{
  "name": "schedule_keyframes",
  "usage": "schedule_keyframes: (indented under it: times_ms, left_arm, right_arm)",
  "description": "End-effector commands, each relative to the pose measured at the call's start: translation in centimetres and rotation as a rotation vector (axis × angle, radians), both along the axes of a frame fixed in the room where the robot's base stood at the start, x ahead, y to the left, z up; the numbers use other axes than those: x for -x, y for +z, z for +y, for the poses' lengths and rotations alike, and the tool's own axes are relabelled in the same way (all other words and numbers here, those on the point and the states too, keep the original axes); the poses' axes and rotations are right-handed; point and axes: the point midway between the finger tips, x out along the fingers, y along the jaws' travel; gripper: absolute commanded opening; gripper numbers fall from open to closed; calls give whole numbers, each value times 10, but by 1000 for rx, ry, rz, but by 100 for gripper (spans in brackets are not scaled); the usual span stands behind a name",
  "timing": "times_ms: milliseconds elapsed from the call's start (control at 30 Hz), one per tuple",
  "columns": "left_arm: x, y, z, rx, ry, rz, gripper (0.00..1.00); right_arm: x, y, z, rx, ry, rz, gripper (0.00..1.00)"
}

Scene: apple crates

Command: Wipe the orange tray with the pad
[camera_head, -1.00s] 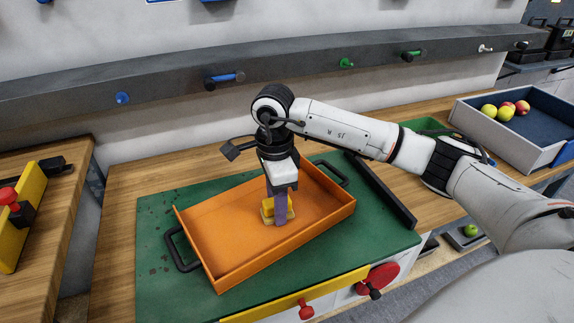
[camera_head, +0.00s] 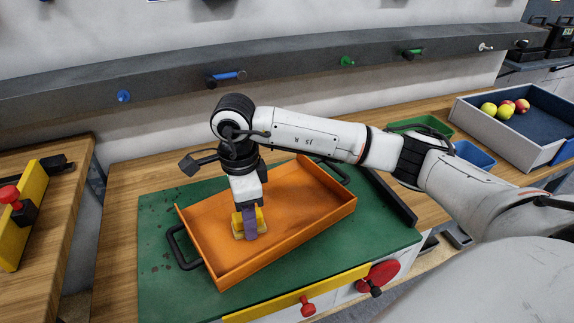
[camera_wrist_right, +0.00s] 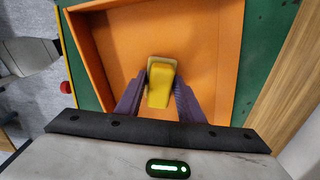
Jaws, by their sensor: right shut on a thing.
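The orange tray (camera_head: 305,205) lies on a green mat on the workbench, with a black handle at each end. My right gripper (camera_head: 249,232) is inside the tray, left of its middle. Its purple fingers are shut on the yellow pad (camera_head: 238,224), which has a paler layer at its base. The pad is at the tray floor; exact contact is hard to tell. In the right wrist view the pad (camera_wrist_right: 160,85) sits between the two fingers, over the orange tray floor (camera_wrist_right: 205,60). My left gripper is not in view.
The green mat (camera_head: 160,270) surrounds the tray. A dark bar (camera_head: 390,197) lies right of it. Farther right are a green bin (camera_head: 432,124), a blue bin (camera_head: 474,154) and a crate (camera_head: 480,122) with several apples. A yellow panel with a red knob (camera_head: 9,194) stands at left.

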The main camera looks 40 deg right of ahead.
Motion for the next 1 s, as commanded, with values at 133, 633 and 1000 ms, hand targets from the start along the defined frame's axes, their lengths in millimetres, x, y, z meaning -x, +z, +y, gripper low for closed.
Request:
schedule_keyframes:
  times_ms: [133,633,1000]
  left_arm:
    - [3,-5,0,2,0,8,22]
    - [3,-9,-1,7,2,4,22]
    - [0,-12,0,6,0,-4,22]
  right_arm:
    - [-1,-1,-14,3,0,1,14]
    - [-3,-1,-55,3,9,1,14]
    - [-4,-1,-87,3,13,2,14]
